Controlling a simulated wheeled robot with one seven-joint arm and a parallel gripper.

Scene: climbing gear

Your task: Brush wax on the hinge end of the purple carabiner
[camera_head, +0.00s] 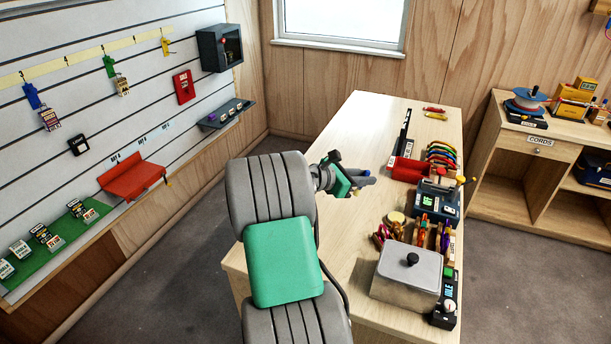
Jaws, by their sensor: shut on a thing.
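My gripper (364,181) hangs over the left middle of the wooden table, its fingers pointing right. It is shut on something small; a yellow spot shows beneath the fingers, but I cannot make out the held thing. Small purple and pink gear (381,236) lies left of a rack with orange and purple pieces (421,234); I cannot tell which piece is the purple carabiner, nor see its hinge end. A round tan-yellow disc (396,217), possibly wax, lies just behind them. I cannot pick out a brush.
The table's far left is clear. A cords cabinet (540,150) stands right.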

